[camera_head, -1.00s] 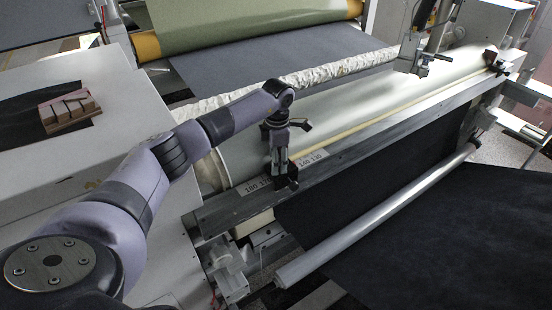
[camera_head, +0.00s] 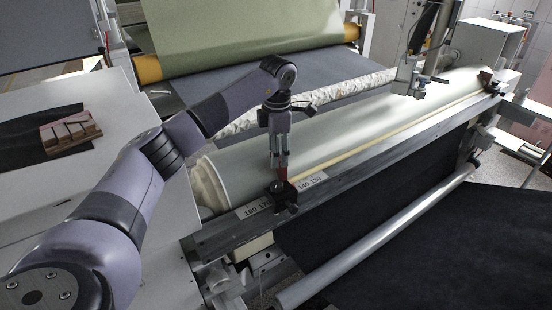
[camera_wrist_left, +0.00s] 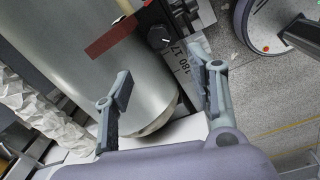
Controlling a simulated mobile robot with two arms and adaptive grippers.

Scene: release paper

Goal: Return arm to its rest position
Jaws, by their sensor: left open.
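My left arm (camera_head: 140,180) comes in from the left and bends over the roller. My left gripper (camera_head: 280,163) points down, open and empty, above a black clamp block (camera_head: 284,196) with a red lever (camera_head: 283,176). In the left wrist view the two fingers (camera_wrist_left: 165,92) are spread wide with nothing between them. The red lever (camera_wrist_left: 110,37) and the black block (camera_wrist_left: 160,38) lie beyond the fingertips there, apart from them. My right gripper is not in view.
A long pale roll (camera_head: 330,140) runs beside a metal rail (camera_head: 350,165) with a number scale. A metal bar (camera_head: 375,240) and dark sheet (camera_head: 440,250) lie to the front right. A wooden block (camera_head: 70,131) sits on the white cabinet (camera_head: 80,200) at left.

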